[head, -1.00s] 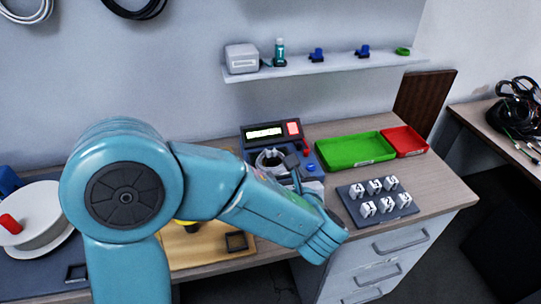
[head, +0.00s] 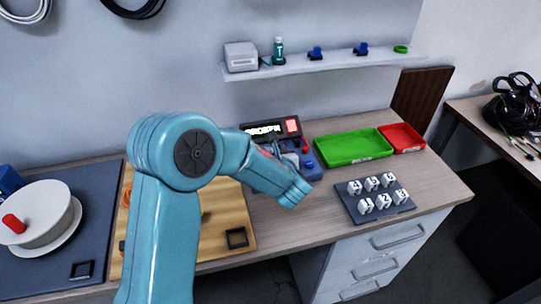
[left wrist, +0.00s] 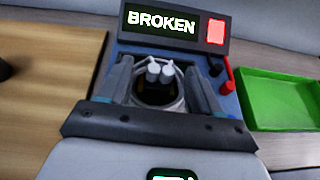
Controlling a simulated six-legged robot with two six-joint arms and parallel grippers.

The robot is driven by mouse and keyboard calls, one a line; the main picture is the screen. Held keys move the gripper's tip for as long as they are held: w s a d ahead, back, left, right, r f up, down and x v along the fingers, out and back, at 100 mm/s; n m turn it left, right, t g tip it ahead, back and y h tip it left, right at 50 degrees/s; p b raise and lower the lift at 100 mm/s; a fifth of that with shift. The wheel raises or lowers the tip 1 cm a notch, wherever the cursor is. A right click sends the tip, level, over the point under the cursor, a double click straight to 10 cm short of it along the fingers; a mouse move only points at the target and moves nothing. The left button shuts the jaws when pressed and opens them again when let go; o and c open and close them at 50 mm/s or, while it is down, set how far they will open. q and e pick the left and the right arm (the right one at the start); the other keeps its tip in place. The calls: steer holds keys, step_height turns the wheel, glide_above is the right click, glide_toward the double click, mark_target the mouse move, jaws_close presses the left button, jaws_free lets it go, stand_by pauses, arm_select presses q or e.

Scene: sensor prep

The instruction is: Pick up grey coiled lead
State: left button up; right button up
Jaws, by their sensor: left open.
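The grey coiled lead (left wrist: 181,104) lies on the blue tester, with two pale plugs (left wrist: 160,72) side by side at its top. My left gripper (left wrist: 158,78) is open over the tester, with one finger on each side of the coil. I cannot tell whether the fingers touch the lead. In the head view, my left arm hides most of the gripper and the coil. My right gripper is not in view.
The tester display (left wrist: 160,23) reads BROKEN, beside a lit red panel (left wrist: 216,32). A green tray (head: 352,148) and a red tray (head: 403,139) stand to the right. A dark block with several numbered white pieces (head: 376,208) is nearer the front edge.

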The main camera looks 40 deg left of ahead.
arm_select(q)
steer(key=shift+w+a+f, duration=0.25)
steer(key=shift+w+a, duration=0.1)
steer(key=shift+s+d+r, duration=0.1)
steer(key=shift+c, duration=0.6)
steer(key=c, duration=1)
steer(key=shift+r, duration=0.1)
